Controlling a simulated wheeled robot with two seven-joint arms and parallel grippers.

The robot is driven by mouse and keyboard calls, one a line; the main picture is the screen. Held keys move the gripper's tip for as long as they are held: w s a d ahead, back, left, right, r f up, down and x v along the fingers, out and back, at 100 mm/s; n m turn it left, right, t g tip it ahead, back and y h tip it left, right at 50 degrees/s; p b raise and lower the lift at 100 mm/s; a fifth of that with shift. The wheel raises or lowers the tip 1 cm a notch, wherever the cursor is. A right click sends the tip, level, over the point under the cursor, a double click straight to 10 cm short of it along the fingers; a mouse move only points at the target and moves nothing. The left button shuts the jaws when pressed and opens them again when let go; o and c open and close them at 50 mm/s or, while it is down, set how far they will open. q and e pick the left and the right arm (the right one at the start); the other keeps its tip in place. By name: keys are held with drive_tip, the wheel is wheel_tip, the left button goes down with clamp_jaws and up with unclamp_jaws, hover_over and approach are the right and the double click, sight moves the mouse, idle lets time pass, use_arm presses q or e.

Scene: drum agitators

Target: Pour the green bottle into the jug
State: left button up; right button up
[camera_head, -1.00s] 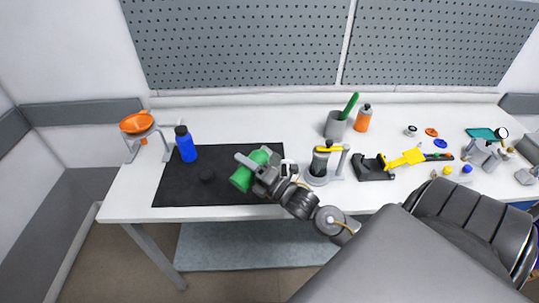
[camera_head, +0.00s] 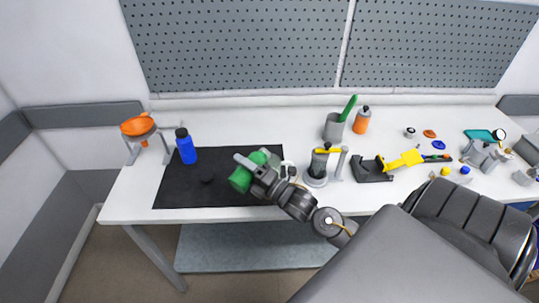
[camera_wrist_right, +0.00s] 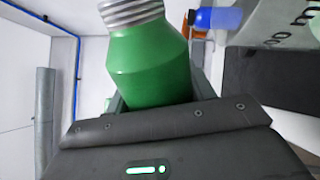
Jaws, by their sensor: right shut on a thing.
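My right gripper (camera_head: 258,170) is shut on the green bottle (camera_head: 240,179) and holds it tilted over the black mat. In the right wrist view, the green bottle (camera_wrist_right: 150,65) shows its bare threaded neck at the top, with no cap on it. A pale, printed vessel wall (camera_wrist_right: 285,25), probably the jug, stands at the upper right there. In the head view, the jug is mostly hidden behind my right gripper; a pale rim or handle (camera_head: 289,167) shows beside it. I cannot tell whether anything flows from the bottle. My left gripper is out of view.
A blue bottle (camera_head: 187,148) stands on the black mat (camera_head: 185,195), with a small black cap (camera_head: 207,179) nearby. An orange funnel (camera_head: 138,125) sits on a stand at the left.

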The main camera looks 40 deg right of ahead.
drive_tip(key=shift+r, duration=0.1)
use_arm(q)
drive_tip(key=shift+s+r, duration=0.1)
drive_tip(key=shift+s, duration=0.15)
use_arm(e)
drive_tip(key=shift+w, duration=0.1)
use_arm(q)
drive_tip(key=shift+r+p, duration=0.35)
drive_tip(key=shift+p, duration=0.05)
use_arm(e)
drive_tip(key=shift+d+r+m, duration=0.1)
drive_tip(key=shift+r+m, duration=0.15)
drive_tip(key=shift+m, duration=0.25)
